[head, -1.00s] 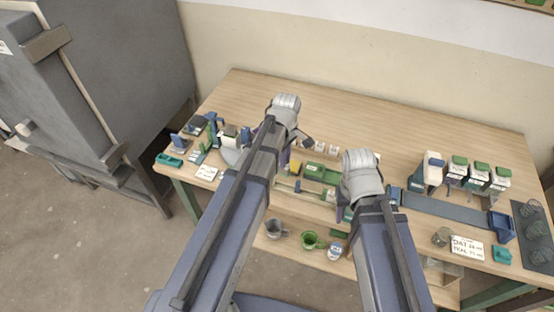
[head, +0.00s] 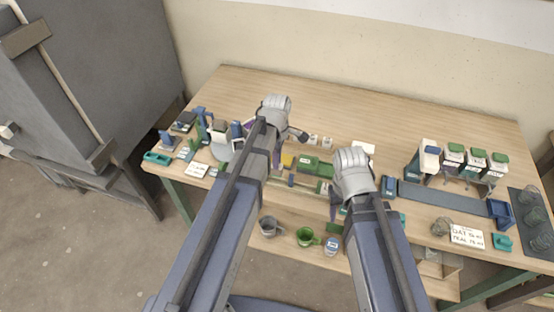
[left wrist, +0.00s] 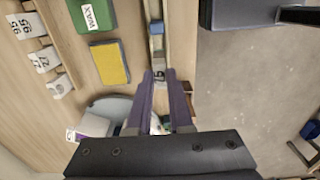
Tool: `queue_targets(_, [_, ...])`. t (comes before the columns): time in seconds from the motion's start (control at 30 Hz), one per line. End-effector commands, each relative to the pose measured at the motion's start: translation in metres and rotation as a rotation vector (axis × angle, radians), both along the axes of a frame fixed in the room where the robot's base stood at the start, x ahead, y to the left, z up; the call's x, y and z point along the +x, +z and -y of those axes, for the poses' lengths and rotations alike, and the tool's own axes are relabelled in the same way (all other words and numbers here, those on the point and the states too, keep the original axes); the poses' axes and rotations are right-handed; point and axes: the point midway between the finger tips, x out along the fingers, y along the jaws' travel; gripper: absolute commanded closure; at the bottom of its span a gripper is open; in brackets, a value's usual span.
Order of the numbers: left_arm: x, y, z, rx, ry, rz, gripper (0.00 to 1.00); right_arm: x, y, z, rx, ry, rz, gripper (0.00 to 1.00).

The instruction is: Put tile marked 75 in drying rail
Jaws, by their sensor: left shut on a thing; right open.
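My left gripper (head: 275,158) has purple fingers and is over the front left of the bench. In the left wrist view, the fingers (left wrist: 160,92) are shut on a small pale tile (left wrist: 159,77) at their tips, its dark sideways number reading like 75. The drying rail (left wrist: 153,55) appears to be the narrow wooden channel straight beyond the tips, with a blue block (left wrist: 156,28) on it. Whether the tile touches the rail I cannot tell. In the head view the rail (head: 305,184) lies along the front edge. My right gripper (head: 342,198) is open; its fingertips are largely hidden by its wrist.
Several white numbered tiles (left wrist: 43,60) stand left of a green WAX block (left wrist: 92,14) and a yellow-topped sponge (left wrist: 110,62). A grey disc (left wrist: 112,106) is near my left fingers. Lidded containers (head: 453,154) stand right. The bench's back is clear.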

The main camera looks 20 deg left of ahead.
Motion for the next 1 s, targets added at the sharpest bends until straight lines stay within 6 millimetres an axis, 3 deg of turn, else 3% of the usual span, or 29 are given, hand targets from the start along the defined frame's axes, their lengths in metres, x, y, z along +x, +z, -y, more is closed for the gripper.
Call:
queue_targets(0.03, [0.0, -0.009, 0.0, 0.0, 0.0, 0.0, 1.0, 0.0, -0.009, 0.0, 0.0, 0.0, 0.0, 0.5])
queue_targets(0.43, [0.0, -0.041, 0.0, 0.0, -0.001, 0.0, 1.0, 0.0, -0.041, 0.0, 0.0, 0.0, 0.0, 0.5])
queue_targets(1.0, [0.0, -0.045, 0.0, 0.0, -0.001, 0.0, 1.0, 0.0, -0.046, 0.0, 0.0, 0.0, 0.0, 0.5])
